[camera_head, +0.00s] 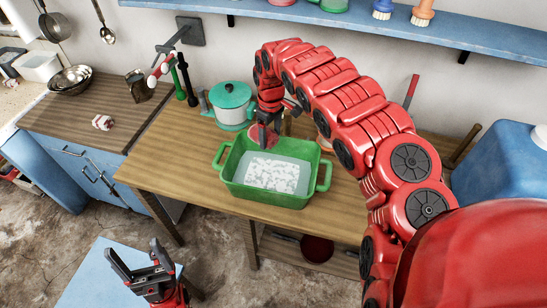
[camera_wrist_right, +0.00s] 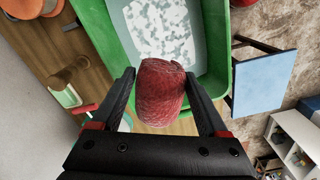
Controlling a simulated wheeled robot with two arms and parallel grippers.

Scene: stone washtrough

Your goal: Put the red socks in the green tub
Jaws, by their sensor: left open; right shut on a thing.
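The green tub (camera_head: 222,172) stands on the wooden table, holding water with white foam. The red socks (camera_head: 262,137), a rolled bundle, are between the fingers of my right gripper (camera_head: 272,122), at the tub's back left side in the head view. In the right wrist view the red socks (camera_wrist_right: 161,92) sit between both fingers of the right gripper (camera_wrist_right: 162,95), with the green tub (camera_wrist_right: 100,32) beyond them. The bundle looks raised at the tub's rim; its exact height is unclear. My left gripper (camera_head: 138,262) is open and empty at the lower left, away from the table.
A white pot with a green lid (camera_head: 232,105) stands behind the tub's left side. A blue container (camera_head: 500,165) is at right. The table's left end is clear.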

